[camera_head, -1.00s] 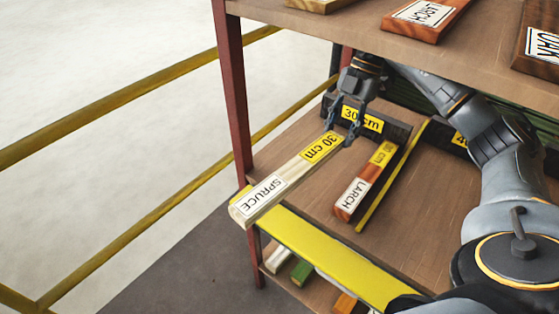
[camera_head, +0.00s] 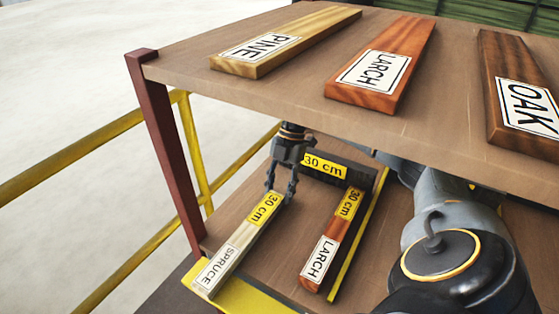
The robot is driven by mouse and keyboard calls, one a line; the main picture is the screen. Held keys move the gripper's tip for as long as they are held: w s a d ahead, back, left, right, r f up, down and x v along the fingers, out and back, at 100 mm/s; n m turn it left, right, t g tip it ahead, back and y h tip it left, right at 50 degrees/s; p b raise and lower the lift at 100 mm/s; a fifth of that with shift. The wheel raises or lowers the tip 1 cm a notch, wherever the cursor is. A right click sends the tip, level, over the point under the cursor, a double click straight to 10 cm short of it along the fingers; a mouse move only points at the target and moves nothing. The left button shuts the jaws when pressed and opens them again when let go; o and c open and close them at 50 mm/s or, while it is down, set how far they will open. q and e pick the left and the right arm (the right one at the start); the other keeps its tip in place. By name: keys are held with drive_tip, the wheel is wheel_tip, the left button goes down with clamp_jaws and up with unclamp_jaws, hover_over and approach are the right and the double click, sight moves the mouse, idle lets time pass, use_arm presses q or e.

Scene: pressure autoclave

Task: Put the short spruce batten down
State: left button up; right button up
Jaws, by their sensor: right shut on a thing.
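The short spruce batten (camera_head: 236,246) is pale wood with a white SPRUCE label at its near end and a yellow 30 cm label at its far end. It lies along the lower shelf in the 30 cm bay, left of the larch batten; I cannot tell whether it touches the shelf. My right gripper (camera_head: 281,199) comes down over its far end and is shut on it. The 30 cm sign (camera_head: 325,167) stands behind at the back of the bay. My left gripper is not in view.
The red-brown larch batten (camera_head: 327,250) lies to the right, beside a yellow divider strip (camera_head: 357,237). The upper shelf (camera_head: 225,92) overhangs my right arm and holds pine, larch and oak boards. A dark red post (camera_head: 167,150) stands at the left. A yellow lip (camera_head: 240,297) edges the lower shelf.

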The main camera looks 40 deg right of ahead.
drive_tip(key=o, duration=1.2)
drive_tip(key=shift+o, duration=0.3)
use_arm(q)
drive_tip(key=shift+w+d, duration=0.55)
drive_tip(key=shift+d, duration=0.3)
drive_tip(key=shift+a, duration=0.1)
use_arm(e)
drive_tip(key=shift+r, duration=0.1)
drive_tip(key=shift+d+r, duration=0.1)
drive_tip(key=shift+r, duration=0.15)
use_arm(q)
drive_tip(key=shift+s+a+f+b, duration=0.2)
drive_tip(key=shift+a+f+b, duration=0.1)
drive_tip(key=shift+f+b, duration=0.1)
use_arm(e)
drive_tip(key=v, duration=1.1)
drive_tip(key=shift+r, duration=0.2)
drive_tip(key=shift+f, duration=0.1)
